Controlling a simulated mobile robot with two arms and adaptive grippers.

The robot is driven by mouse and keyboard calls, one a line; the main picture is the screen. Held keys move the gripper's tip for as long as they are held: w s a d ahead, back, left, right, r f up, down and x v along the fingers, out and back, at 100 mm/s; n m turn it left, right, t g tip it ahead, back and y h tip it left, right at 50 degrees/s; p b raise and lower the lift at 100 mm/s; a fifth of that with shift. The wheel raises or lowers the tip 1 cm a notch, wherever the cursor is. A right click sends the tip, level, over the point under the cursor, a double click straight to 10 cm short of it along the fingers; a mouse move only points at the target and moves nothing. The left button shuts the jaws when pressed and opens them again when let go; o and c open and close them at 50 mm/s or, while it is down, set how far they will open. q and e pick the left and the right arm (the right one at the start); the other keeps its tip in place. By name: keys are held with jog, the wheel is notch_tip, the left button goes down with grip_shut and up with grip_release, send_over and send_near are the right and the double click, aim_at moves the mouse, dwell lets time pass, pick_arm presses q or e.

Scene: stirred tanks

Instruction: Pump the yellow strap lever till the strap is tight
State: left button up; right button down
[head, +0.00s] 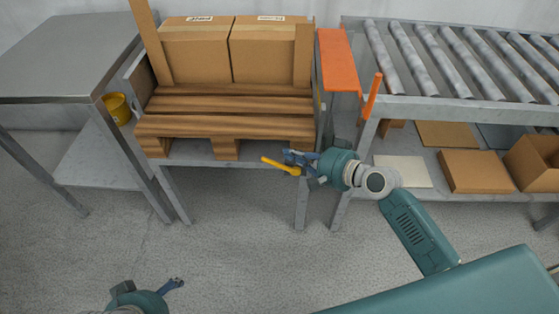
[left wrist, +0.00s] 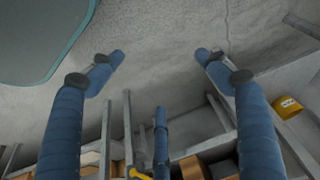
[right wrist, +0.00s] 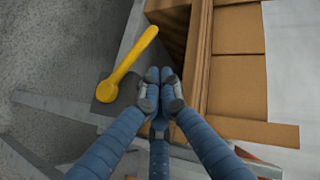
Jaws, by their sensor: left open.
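The yellow strap lever (head: 280,165) sticks out at the front right of the pallet stand, below the pallet's edge. In the right wrist view the lever (right wrist: 128,68) lies left of the fingers, with its rounded end at lower left. My right gripper (head: 297,158) is at the lever; its fingertips (right wrist: 160,76) are together beside the shaft, with nothing visible between them. Any contact with the lever is unclear. My left gripper (head: 176,284) is low at the front left, away from the lever; its fingers (left wrist: 160,57) are spread and empty. I cannot make out the strap.
Two cartons (head: 232,52) stand on the wooden pallet (head: 225,127). A roller conveyor (head: 450,105) is at right, with an orange plate (head: 338,60) and orange post (head: 373,97) between. A metal table (head: 65,60) and yellow bucket (head: 117,108) are at left. The front floor is clear.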

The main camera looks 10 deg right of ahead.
jog(key=shift+d+r, duration=0.25)
jog(key=shift+r, duration=0.35)
pick_arm(q)
jog(key=shift+s+p+x, duration=0.15)
jog(key=shift+p+x, duration=0.25)
jog(key=shift+x, duration=0.35)
jog(key=shift+s+p+x, duration=0.2)
jog(key=shift+p+x, duration=0.2)
jog(key=shift+x, duration=0.3)
pick_arm(e)
jog(key=shift+s+d+r, duration=0.25)
jog(key=shift+d+r, duration=0.3)
jog(key=shift+r, duration=0.25)
pick_arm(q)
jog(key=shift+f, duration=0.1)
jog(key=shift+d, duration=0.1)
